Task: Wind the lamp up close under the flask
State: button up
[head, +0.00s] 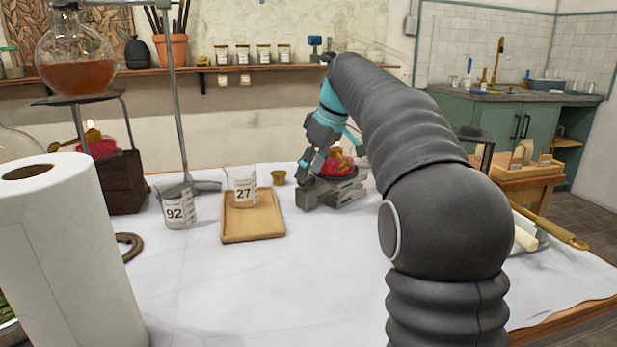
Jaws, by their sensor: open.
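A red lamp (338,162) with a brass top and a small flame stands on a grey metal stand (335,191) at the table's far middle. My gripper (311,172), dark with teal parts, is open and reaches down at the left side of this lamp and stand. I cannot tell whether it touches them. My arm hides what is above and right of this lamp; only faint clear glass (396,42) shows behind it. At the left, a round flask (77,62) of amber liquid sits on a tripod, with another lit red lamp (97,146) on a dark block below it.
Beakers marked 92 (177,206) and 27 (242,184) stand left of my gripper, the second on a wooden board (252,229). A small brass cup (278,177) is between board and stand. A paper roll (62,255) fills the near left. The front middle table is clear.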

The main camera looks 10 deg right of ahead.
jog(key=shift+x, duration=0.8)
jog(key=shift+c, duration=0.2)
jog(key=c, duration=0.8)
